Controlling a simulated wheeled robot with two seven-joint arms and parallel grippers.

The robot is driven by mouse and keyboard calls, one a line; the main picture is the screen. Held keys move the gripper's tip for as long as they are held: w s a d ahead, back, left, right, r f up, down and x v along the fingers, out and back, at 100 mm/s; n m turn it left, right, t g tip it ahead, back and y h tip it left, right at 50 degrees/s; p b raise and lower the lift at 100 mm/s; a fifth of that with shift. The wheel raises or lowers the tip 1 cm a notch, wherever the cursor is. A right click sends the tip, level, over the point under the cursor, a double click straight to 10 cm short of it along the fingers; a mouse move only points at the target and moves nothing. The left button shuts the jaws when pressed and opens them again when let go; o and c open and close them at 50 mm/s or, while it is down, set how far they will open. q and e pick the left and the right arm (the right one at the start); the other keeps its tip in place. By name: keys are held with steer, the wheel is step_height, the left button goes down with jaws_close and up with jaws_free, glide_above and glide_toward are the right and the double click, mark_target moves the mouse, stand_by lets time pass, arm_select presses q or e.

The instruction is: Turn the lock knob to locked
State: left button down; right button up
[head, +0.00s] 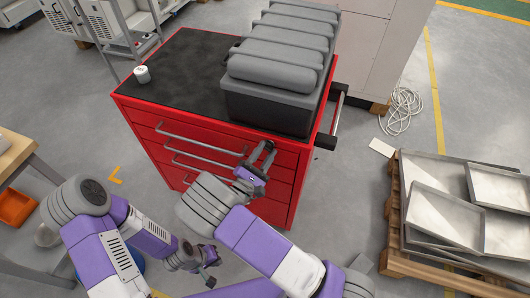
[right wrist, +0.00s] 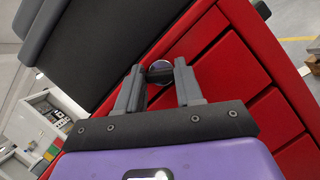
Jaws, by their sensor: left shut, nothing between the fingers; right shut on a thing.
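The lock knob (right wrist: 160,68) is a small round metallic piece on the red front of the tool cabinet (head: 140,118), seen in the right wrist view between my finger tips. My right gripper (head: 264,153) is at the upper right of the cabinet front, shut on the knob; it also shows in the right wrist view (right wrist: 158,74). In the head view the gripper hides the knob. I cannot read the knob's turned position or any lock marking. My left gripper (head: 200,264) is shut and empty, low in front of the cabinet and apart from it.
A black ribbed case (head: 268,105) sits on the cabinet top, above my right gripper. A small white can (head: 142,74) stands at the top's left edge. Drawer handles (head: 200,137) stick out left of my right gripper. A pallet with metal trays (head: 445,215) lies at right.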

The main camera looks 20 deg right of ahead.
steer(key=m+g, duration=0.1)
steer(key=m, duration=0.2)
steer(key=m+g, duration=0.1)
steer(key=m, duration=0.2)
steer(key=shift+m+g+b, duration=0.4)
steer(key=m+b, duration=0.1)
steer(key=m, duration=0.1)
steer(key=m+g+y, duration=0.1)
steer(key=m, duration=0.2)
steer(key=shift+a+r+g+b, duration=0.1)
steer(key=shift+g+b, duration=0.2)
steer(key=shift+b, duration=0.05)
steer(key=o, duration=1)
steer(key=shift+o, duration=0.2)
steer(key=p+v, duration=0.1)
steer(key=v, duration=0.6)
steer(key=shift+s+a, duration=0.15)
steer(key=shift+a, duration=0.1)
steer(key=shift+d, duration=0.1)
